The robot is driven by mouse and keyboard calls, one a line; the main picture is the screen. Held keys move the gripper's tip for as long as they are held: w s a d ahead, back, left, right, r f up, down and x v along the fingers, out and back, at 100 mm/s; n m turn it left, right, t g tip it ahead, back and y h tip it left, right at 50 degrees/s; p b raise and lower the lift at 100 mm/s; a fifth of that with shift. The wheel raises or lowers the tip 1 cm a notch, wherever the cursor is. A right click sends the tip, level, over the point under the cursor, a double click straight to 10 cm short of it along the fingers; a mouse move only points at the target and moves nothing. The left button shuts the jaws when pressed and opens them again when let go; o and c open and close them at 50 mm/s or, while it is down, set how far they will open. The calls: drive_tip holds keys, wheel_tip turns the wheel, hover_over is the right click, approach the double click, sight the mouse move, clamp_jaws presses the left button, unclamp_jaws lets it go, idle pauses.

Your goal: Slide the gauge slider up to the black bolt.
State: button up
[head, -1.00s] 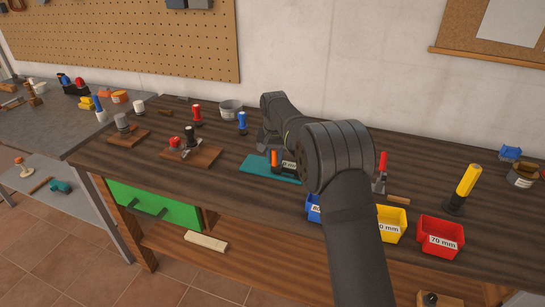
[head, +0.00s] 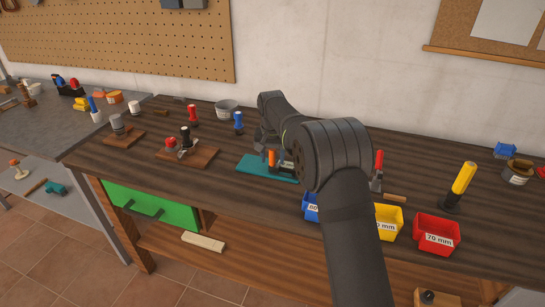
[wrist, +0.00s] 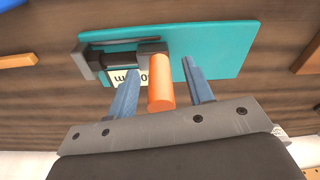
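The gauge lies on a teal plate (head: 251,170) on the bench; the plate fills the upper part of the wrist view (wrist: 222,45). An upright orange handle (wrist: 160,94) is joined to a dark block on the gauge and also shows in the head view (head: 272,158). It appears to be the slider. My gripper (wrist: 160,62) is open, with one finger on each side of the orange handle and gaps visible. A black part (wrist: 84,62), possibly the bolt, is at the gauge's left end in the wrist view.
Yellow (head: 388,220) and red (head: 436,233) bins stand at the bench's front right, with a blue bin (head: 311,207) partly behind my arm. Wooden boards with fittings (head: 188,152) lie left of the plate. Bare bench lies between them.

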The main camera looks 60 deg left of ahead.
wheel_tip(320, 180, up, 17)
drive_tip(key=s+d, duration=0.1)
drive_tip(key=shift+d+r, duration=0.15)
drive_tip(key=shift+d, duration=0.25)
drive_tip(key=shift+s, duration=0.1)
drive_tip(key=f, duration=0.5)
drive_tip(key=a+f, duration=0.1)
drive_tip(key=f, duration=0.5)
drive_tip(key=w+f, duration=0.1)
drive_tip(key=f, duration=0.5)
drive_tip(key=shift+a+f, duration=0.1)
drive_tip(key=shift+a, duration=0.3)
drive_tip(key=shift+f, duration=0.15)
drive_tip(key=shift+s+a, duration=0.1)
drive_tip(key=shift+a, duration=0.05)
drive_tip(key=shift+o, duration=0.2)
